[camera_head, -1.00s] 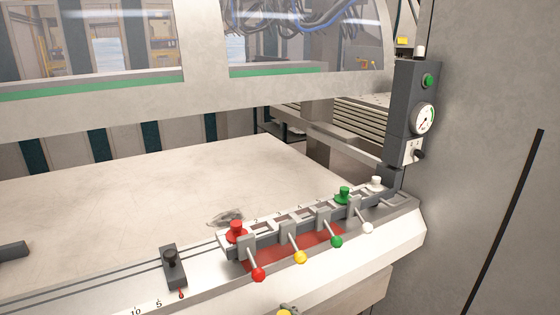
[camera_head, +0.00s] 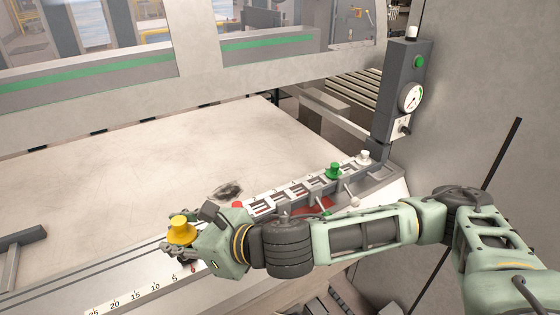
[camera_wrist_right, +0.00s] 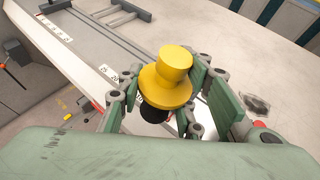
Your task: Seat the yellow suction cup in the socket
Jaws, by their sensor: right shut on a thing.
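The yellow suction cup (camera_head: 182,231) is in my right gripper (camera_head: 185,245), off the table and left of the socket row. It also shows in the right wrist view (camera_wrist_right: 172,75), roughly upright, with a dark lower end between the fingers (camera_wrist_right: 160,110). The socket rail (camera_head: 290,190) runs toward the back right. A green cup (camera_head: 334,171) and a white cup (camera_head: 363,157) stand on it. The red cup (camera_head: 237,206) is mostly hidden by my right arm. Open frames show between red and green; my arm hides part of them. My left gripper is out of view.
A grey post with a gauge (camera_head: 410,98) stands at the rail's right end, beside a grey wall. A dark T-shaped piece (camera_head: 22,238) lies at the left. A dark smudge (camera_head: 229,190) marks the broad, clear table (camera_head: 130,185).

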